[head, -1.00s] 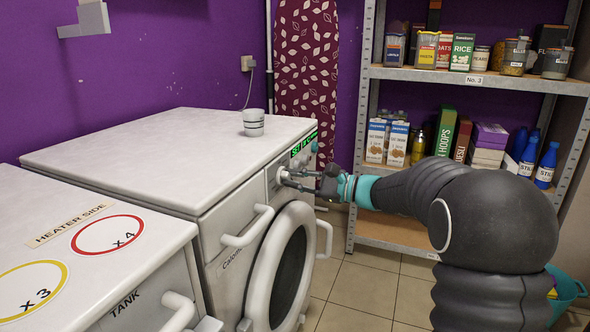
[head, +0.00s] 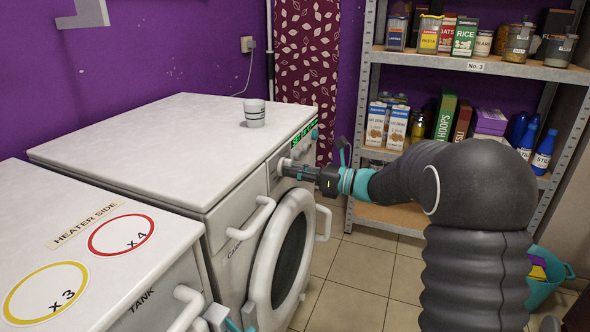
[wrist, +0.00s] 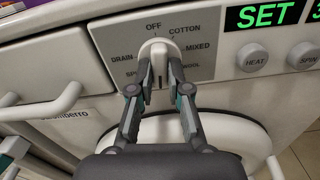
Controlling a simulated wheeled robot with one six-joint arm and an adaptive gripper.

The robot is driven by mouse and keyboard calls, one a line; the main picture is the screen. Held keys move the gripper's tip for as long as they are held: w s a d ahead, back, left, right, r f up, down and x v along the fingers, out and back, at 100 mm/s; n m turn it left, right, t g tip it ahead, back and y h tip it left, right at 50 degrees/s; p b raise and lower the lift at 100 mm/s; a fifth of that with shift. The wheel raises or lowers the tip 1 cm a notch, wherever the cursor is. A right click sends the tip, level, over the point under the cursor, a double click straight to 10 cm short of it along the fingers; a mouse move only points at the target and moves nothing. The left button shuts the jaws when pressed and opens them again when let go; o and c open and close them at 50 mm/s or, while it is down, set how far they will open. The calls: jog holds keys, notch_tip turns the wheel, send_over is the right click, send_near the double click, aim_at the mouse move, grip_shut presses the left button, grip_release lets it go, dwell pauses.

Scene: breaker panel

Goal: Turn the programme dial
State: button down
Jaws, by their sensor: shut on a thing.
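The programme dial (wrist: 159,47) is a white knob with a raised grip on the washing machine's front panel, ringed by the labels OFF, COTTON, MIXED, WOOL, DRAIN and one partly hidden label. Its upper end points up close to OFF. My gripper (wrist: 158,78) is shut on the dial, one finger on each side of its grip. In the head view my gripper (head: 289,171) reaches the panel from the right, and its fingers hide much of the dial. The green display (wrist: 262,15) reads SET, with more text cut off at the right.
HEAT (wrist: 254,57) and SPIN (wrist: 302,55) buttons sit right of the dial. The machine's round door (head: 283,262) and a drawer handle (head: 250,221) stick out below. A striped cup (head: 254,114) stands on top. A loaded shelf (head: 470,66) stands behind my arm.

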jog(key=shift+m, duration=1.1)
jog(key=shift+s, duration=0.1)
jog(key=shift+f, duration=0.1)
jog(key=c, duration=1.1)
grip_release()
jog(key=v, duration=1.2)
